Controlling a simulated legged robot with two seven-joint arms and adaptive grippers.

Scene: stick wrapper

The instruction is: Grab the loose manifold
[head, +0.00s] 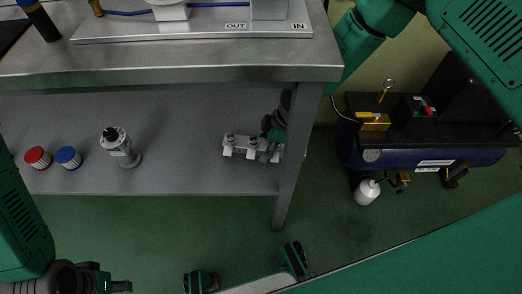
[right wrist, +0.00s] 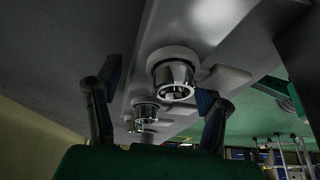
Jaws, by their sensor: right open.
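The loose manifold (head: 240,146), a pale grey block with several round fittings, lies on the lower shelf near its right end. My right gripper (head: 274,130) is at the manifold's right end and partly covers it. In the right wrist view the manifold (right wrist: 190,55) shows close up with chrome fittings. There the open fingers of my right gripper (right wrist: 158,85) stand on either side of the fittings; contact cannot be told. My left gripper (head: 118,287) shows only partly at the bottom left, away from the manifold, and its opening cannot be told.
The steel bench top (head: 180,66) overhangs the lower shelf (head: 190,120). A table leg (head: 295,150) stands right of the manifold. A grey fitting (head: 120,147), a blue cap (head: 68,157) and a red cap (head: 38,157) are on the shelf's left. A compressor (head: 430,155) stands right.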

